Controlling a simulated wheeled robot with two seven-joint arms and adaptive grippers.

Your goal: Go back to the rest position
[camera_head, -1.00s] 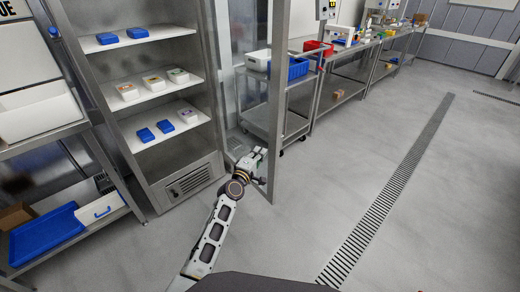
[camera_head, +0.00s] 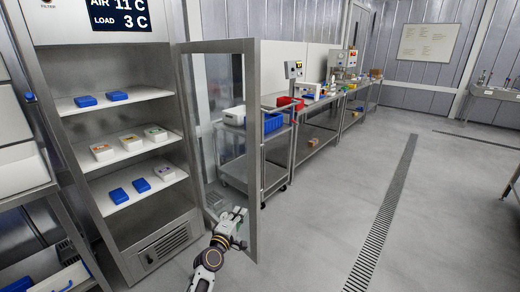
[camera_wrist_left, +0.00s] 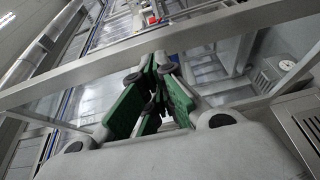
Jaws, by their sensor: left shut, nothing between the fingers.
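My left gripper (camera_head: 234,222) is low in front of the open glass door (camera_head: 250,150) of the tall steel fridge (camera_head: 130,240), close to the door's lower part. I cannot tell whether it touches the door. The left wrist view shows its green-padded fingers (camera_wrist_left: 155,95) shut with nothing between them, and a steel frame bar (camera_wrist_left: 100,68) crossing behind them. My right gripper is in neither view.
The fridge shelves hold blue boxes (camera_head: 118,195) and white tubs (camera_head: 131,142). A steel cart (camera_head: 235,172) with a blue bin (camera_head: 272,122) stands behind the door. Workbenches (camera_head: 340,108) run along the back. The floor (camera_head: 430,220) at right is clear.

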